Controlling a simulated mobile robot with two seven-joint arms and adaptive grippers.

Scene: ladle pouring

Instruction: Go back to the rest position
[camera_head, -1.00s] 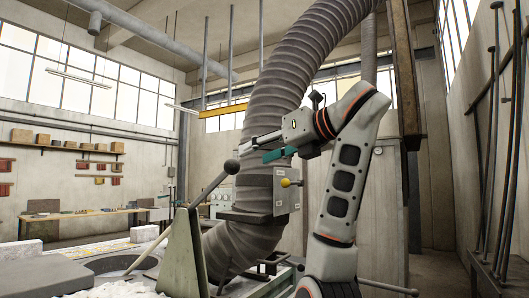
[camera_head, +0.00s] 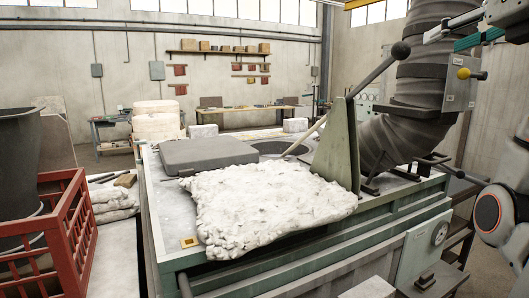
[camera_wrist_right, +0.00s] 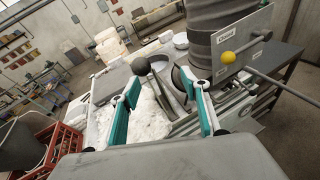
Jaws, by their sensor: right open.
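My right gripper (camera_head: 441,42) is at the upper right in the head view, with its arm coming in from the right edge. In the right wrist view my right gripper (camera_wrist_right: 162,86) is open, its teal-padded fingers wide apart with nothing held between them. A grey lever with a dark ball knob (camera_head: 401,50) rises from the furnace bench beside a green upright plate (camera_head: 339,150). The knob also shows beyond the fingers in the wrist view (camera_wrist_right: 140,66); the fingers are not closed on it. My left gripper is in neither view.
A thick grey duct (camera_head: 415,75) and a control box with a yellow knob (camera_head: 463,73) stand close to the right gripper. A whitish lumpy blanket (camera_head: 265,205) and grey slab (camera_head: 207,150) lie on the bench. A red crate (camera_head: 62,236) stands at left.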

